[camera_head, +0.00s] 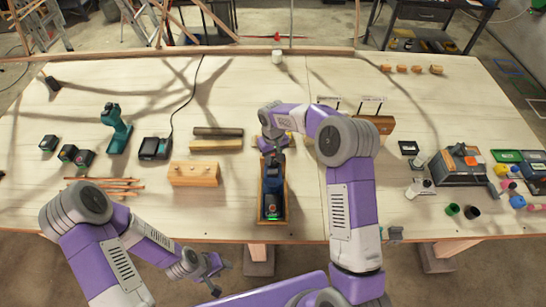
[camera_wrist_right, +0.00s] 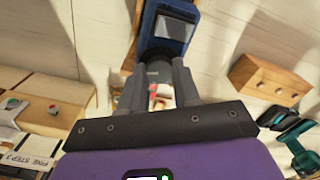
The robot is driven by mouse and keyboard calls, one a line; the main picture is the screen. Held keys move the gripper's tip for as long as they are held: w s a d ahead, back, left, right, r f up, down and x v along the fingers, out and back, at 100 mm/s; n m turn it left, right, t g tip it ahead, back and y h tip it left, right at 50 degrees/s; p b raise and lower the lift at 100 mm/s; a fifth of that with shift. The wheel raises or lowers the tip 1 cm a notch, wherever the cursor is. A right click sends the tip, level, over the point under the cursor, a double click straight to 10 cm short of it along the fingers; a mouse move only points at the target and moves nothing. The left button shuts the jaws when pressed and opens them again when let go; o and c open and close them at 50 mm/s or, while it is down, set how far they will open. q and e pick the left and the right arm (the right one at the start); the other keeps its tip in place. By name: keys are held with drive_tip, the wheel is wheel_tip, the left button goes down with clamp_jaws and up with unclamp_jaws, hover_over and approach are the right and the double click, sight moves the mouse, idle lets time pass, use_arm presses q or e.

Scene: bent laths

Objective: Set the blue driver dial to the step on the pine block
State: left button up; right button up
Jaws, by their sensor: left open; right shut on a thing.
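The blue driver (camera_head: 272,184) lies in a narrow wooden cradle (camera_head: 286,208) at the table's front middle, its green-lit end toward me. Its blue body (camera_wrist_right: 168,30) also shows in the right wrist view. My right gripper (camera_head: 274,146) is at the driver's far end, its fingers (camera_wrist_right: 163,88) shut around the grey dial collar (camera_wrist_right: 158,71); the dial's marks cannot be read. The pine block (camera_wrist_right: 52,92) bears coloured dots and stands by a card (camera_wrist_right: 25,150) reading "PINE STEP 3". My left gripper (camera_head: 214,276) is open and empty before the table's front edge.
A block with holes (camera_head: 194,174), a charger (camera_head: 154,148) and a teal drill (camera_head: 116,128) stand left of the cradle. Thin sticks (camera_head: 100,188) lie front left. A toolbox (camera_head: 460,165) and small cups crowd the right. The back middle of the table is mostly clear.

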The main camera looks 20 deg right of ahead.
drive_tip(key=n+b, duration=0.1)
drive_tip(key=n, duration=0.6)
drive_tip(key=shift+b, duration=0.35)
drive_tip(key=n, duration=0.3)
drive_tip(key=shift+n, duration=2.1)
drive_tip(key=o, duration=1.1)
drive_tip(key=shift+c, duration=0.2)
